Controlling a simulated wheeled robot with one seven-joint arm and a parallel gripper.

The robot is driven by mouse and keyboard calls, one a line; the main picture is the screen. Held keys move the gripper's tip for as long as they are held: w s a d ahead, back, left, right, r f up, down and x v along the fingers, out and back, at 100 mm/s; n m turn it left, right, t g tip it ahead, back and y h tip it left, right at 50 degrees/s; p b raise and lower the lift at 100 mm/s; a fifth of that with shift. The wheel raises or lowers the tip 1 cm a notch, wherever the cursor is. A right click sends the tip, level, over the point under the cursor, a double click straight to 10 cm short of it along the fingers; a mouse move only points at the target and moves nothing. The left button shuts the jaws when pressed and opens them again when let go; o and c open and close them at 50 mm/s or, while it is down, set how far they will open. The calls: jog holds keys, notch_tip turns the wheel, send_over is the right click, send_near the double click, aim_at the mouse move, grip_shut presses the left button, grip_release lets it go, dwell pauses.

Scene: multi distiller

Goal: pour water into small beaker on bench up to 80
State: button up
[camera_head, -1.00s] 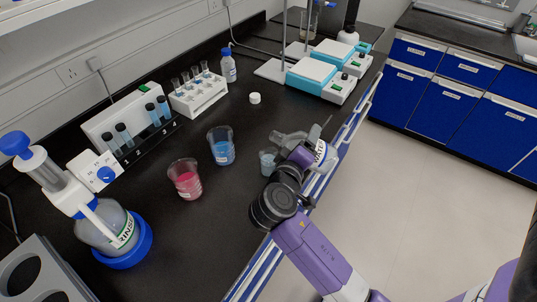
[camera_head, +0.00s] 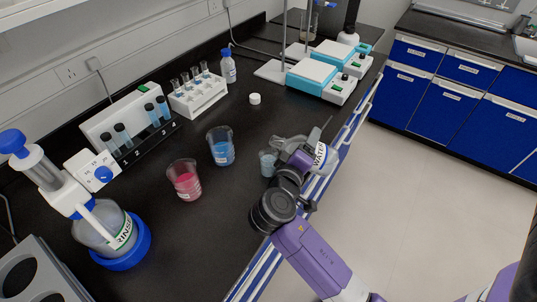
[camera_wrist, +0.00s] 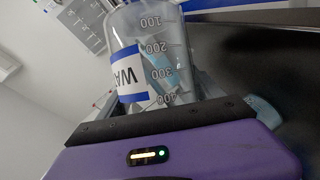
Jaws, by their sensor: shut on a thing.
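In the wrist view the water bottle (camera_wrist: 150,55) fills the middle, with marks from 100 to 400 upside down. A pale blue rim, likely the small beaker (camera_wrist: 263,110), shows at the right behind my gripper.
A beaker of blue liquid (camera_head: 221,147) and a beaker of red liquid (camera_head: 184,180) stand left of the small beaker. A white cap (camera_head: 254,99) lies behind. A RINSE dispenser (camera_head: 105,235), a tube rack (camera_head: 198,95) and hotplates (camera_head: 322,75) stand around.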

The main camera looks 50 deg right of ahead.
jog(key=shift+s+d+f+n+h, duration=0.1)
jog(key=shift+f+n+h, duration=0.2)
jog(key=shift+n, duration=0.3)
dwell(1.6)
jog(key=shift+r+n+h+p, duration=0.6)
jog(key=shift+r+n+p, duration=0.4)
jog(key=shift+r+p, duration=0.25)
dwell(2.7)
